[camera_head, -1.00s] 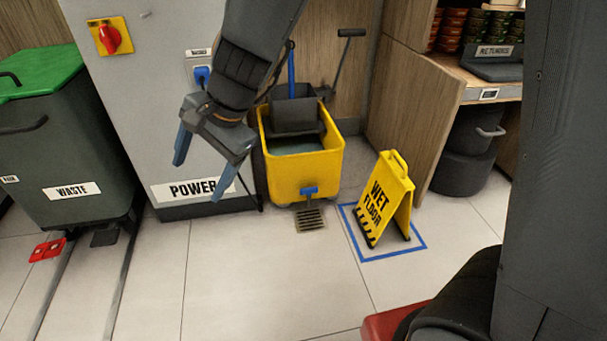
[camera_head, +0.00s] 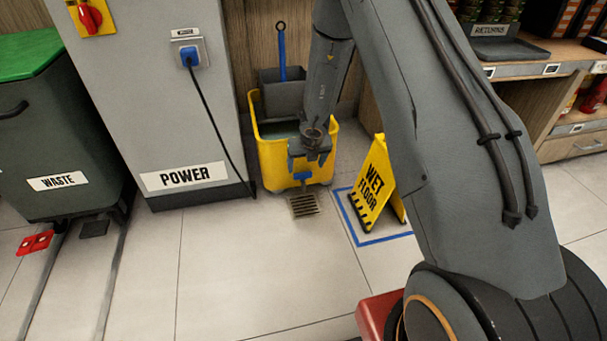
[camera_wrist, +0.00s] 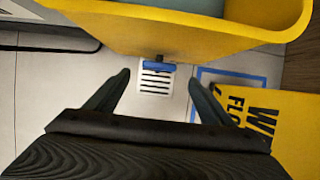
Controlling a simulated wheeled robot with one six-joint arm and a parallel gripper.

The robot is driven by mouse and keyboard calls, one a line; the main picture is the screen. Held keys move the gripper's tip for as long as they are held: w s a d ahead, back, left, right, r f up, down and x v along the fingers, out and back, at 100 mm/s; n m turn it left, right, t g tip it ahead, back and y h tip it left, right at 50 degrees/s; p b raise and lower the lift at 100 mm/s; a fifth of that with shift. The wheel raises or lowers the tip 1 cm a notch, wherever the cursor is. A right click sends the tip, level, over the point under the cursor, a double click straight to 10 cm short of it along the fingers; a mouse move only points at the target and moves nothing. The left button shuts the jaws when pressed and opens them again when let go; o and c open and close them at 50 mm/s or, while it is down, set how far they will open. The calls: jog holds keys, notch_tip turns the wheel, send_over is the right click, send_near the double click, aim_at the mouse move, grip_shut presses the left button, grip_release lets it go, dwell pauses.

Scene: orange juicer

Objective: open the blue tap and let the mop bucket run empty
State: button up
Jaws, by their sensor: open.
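The yellow mop bucket (camera_head: 270,160) stands on the floor against the wooden wall, with grey water inside. Its blue tap (camera_head: 302,176) is low on the front, above a floor drain (camera_head: 304,206). In the wrist view the blue tap (camera_wrist: 159,67) lies crosswise at the foot of the bucket (camera_wrist: 150,35), with the drain (camera_wrist: 156,82) behind it. My gripper (camera_wrist: 158,82) is open and empty, its two fingers on either side of the tap's line of view, apart from it. In the head view my gripper (camera_head: 309,160) is in front of the bucket and hides part of its front.
A yellow wet floor sign (camera_head: 372,188) stands right of the bucket in a blue floor square. The grey power cabinet (camera_head: 160,100) with a plugged cable (camera_head: 215,120) is on the left, beside a waste bin (camera_head: 50,130). The floor in front is clear.

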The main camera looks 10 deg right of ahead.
aim_at(303, 174)
jog(key=b+x, duration=0.3)
jog(key=x, duration=0.4)
jog(key=shift+w+a+f, duration=0.1)
jog(key=shift+w+f, duration=0.05)
jog(key=c, duration=1)
